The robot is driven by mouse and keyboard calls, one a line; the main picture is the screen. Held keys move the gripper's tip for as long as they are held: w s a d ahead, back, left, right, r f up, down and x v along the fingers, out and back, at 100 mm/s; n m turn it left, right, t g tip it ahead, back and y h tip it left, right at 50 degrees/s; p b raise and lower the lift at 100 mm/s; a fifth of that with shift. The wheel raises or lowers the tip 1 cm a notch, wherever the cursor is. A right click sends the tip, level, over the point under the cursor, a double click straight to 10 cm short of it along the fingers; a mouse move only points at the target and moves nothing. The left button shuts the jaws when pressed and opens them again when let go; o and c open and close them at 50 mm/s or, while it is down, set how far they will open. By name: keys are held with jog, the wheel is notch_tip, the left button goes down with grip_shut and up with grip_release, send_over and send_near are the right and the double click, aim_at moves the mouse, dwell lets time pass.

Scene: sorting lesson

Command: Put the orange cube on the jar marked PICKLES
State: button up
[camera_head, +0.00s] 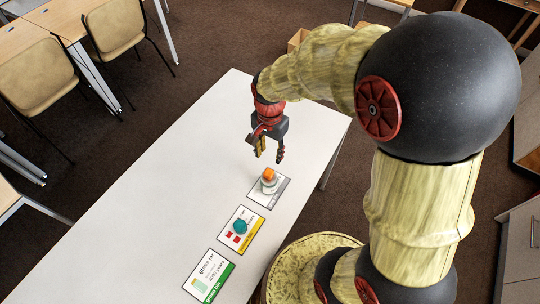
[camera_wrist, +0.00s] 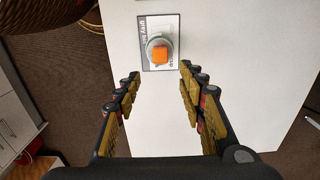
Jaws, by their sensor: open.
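The orange cube (camera_head: 269,174) rests on top of a pale, whitish jar (camera_head: 270,186) that stands on a grey-edged card on the white table. The wrist view shows the cube (camera_wrist: 160,54) from above, over the round jar (camera_wrist: 152,43), ahead of the fingers. The jar's own marking cannot be read. My gripper (camera_head: 268,155) is open and empty above the table, behind the jar and apart from the cube. In the wrist view, the fingers of my gripper (camera_wrist: 158,82) are spread wide with bare table between them.
A yellow-edged card (camera_head: 253,238) holds a teal object (camera_head: 240,227) and small red pieces. A green-edged card (camera_head: 208,277) lies nearer the front, with nothing on it. The white table (camera_head: 160,200) is otherwise clear. Chairs (camera_head: 38,78) stand at the upper left.

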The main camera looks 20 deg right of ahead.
jog(key=s+r+n+t, duration=0.2)
jog(key=s+r+n, duration=0.3)
jog(key=r, duration=0.5)
jog(key=s+r+n+t, duration=0.3)
jog(key=s+r+n, duration=0.2)
jog(key=s+r, duration=0.4)
jog(key=shift+a+r+n+t, duration=0.15)
jog(key=shift+r+n+t, duration=0.15)
jog(key=shift+r+n, duration=0.15)
jog(key=shift+a, duration=0.1)
